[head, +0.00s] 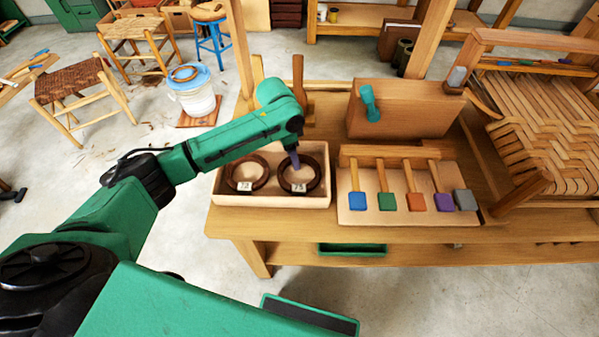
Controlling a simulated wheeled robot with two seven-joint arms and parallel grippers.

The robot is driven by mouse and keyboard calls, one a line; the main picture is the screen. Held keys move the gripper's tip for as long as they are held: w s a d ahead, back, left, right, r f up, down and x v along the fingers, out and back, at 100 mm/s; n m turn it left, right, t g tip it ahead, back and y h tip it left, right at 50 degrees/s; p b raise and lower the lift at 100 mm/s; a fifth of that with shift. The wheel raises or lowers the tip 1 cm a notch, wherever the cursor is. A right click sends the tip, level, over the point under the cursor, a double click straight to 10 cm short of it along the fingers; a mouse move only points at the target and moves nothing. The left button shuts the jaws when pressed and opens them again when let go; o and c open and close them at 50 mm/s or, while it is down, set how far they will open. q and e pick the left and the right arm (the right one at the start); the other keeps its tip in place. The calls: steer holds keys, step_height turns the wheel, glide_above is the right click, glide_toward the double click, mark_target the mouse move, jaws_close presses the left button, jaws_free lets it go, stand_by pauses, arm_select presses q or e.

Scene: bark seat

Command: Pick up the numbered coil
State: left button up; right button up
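Two dark brown coils lie side by side in a shallow wooden tray (222,200) on the workbench. The left coil (263,180) and the right coil (317,180) each carry a small white number tag; the right tag seems to read 75, and the left one is too small to read surely. My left gripper (295,163) points down over the upper part of the right coil, with its narrow fingers at or just above the ring. I cannot tell whether the fingers are apart or touch the coil. My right gripper is not in view.
Right of the tray, a wooden board (395,208) holds several mallet-like tools with coloured heads. Behind it stands a wooden box (425,112) with a teal handle. An upright wooden post (240,45) is behind the tray. A woven seat frame (540,120) fills the far right.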

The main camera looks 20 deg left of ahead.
arm_select(q)
jaws_close()
steer(key=shift+r, duration=0.15)
